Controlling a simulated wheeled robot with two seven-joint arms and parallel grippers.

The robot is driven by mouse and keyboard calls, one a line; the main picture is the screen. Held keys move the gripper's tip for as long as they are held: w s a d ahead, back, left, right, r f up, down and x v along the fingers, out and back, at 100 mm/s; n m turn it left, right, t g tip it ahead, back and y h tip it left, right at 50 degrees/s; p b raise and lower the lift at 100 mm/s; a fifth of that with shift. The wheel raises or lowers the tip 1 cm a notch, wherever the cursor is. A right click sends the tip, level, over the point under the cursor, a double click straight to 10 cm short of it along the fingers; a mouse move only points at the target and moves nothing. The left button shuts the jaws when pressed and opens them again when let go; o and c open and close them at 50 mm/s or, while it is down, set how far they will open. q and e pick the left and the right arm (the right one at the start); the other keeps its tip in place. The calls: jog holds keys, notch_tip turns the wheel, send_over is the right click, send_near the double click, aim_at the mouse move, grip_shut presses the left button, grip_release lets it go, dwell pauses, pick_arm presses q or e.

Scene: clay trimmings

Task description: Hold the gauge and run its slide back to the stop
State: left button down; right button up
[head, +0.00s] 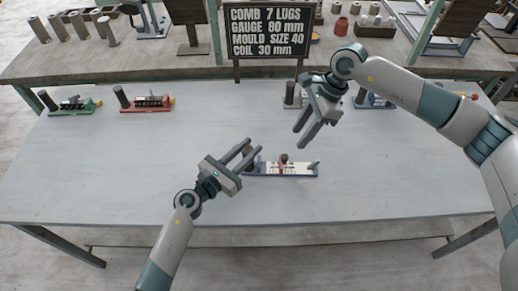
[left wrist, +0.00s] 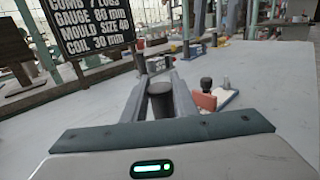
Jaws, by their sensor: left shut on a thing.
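The gauge (head: 300,171) lies on the pale table right of my left gripper, with a blue-edged base and a white face. A dark upright cylindrical grip stands at its left end; it shows in the left wrist view (left wrist: 161,101) between the fingers. My left gripper (head: 250,155) is shut on this grip. The slide (head: 283,160), reddish with a dark knob, stands near the middle of the gauge; it also shows in the left wrist view (left wrist: 206,97). A grey wedge-like piece (head: 313,164) is at the right end. My right gripper (head: 302,134) is open and empty, above and behind the gauge.
A green-based gauge (head: 75,106) and a red-based one (head: 148,103) stand at the back left. Other gauges (head: 372,101) stand at the back right, partly behind my right arm. A sign (head: 268,30) rises at the back edge. The table's front and left are clear.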

aim_at(285, 156)
jog(key=a+r+n+h, duration=0.1)
jog(key=n, duration=0.1)
jog(key=a+r+n+h, duration=0.1)
jog(key=n, duration=0.1)
jog(key=a+r+n+h, duration=0.1)
jog(key=a+n, duration=0.1)
jog(key=n, duration=0.1)
jog(key=shift+s+t+h, duration=0.3)
jog(key=shift+t+h, duration=0.1)
jog(key=shift+f, duration=0.15)
notch_tip(285, 156, down, 12)
jog(key=shift+r, duration=0.1)
dwell(0.5)
grip_shut()
